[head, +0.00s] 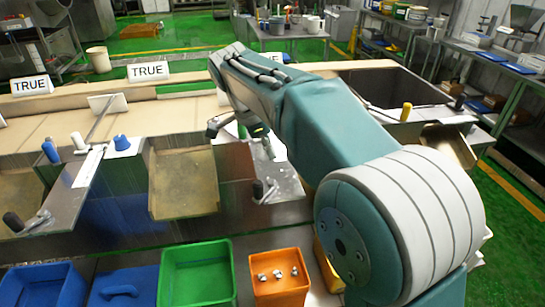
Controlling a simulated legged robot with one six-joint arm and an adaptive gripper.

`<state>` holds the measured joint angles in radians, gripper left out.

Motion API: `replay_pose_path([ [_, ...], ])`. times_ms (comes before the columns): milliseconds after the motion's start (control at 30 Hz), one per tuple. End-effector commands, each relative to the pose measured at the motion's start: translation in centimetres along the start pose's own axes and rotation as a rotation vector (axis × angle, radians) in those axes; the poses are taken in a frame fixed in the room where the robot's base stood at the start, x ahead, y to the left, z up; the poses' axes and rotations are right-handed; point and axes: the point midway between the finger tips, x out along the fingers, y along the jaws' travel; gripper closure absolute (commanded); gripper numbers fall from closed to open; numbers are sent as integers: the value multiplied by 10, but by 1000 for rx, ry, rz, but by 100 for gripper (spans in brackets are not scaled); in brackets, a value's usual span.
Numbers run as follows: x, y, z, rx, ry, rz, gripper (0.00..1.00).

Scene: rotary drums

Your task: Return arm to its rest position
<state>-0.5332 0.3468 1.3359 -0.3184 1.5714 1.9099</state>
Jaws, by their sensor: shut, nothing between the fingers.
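My teal and grey arm reaches from the lower right up over the drum station, with its elbow high and its end bent downward. My gripper (262,140) shows only in part as dark pieces below the forearm, over the station's metal front edge. It is shut and holds nothing that I can see. The forearm hides part of it, so its exact distance from the metal is hard to tell.
Below stand an orange bin (279,292) with several small metal parts, a green bin (198,279) and blue bins (125,292). A crank (260,190), a metal chute (183,183) and a blue knob (121,142) lie left of my arm. White TRUE signs (148,71) stand behind.

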Motion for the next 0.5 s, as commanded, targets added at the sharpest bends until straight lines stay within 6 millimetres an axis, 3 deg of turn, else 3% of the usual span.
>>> replay_pose_path([
  [267, 0, 2, -4, -9, -5, -3, 100],
  [367, -2, 13, -19, -66, -27, -19, 100],
  [500, -1, 43, -54, -230, -76, -71, 100],
])
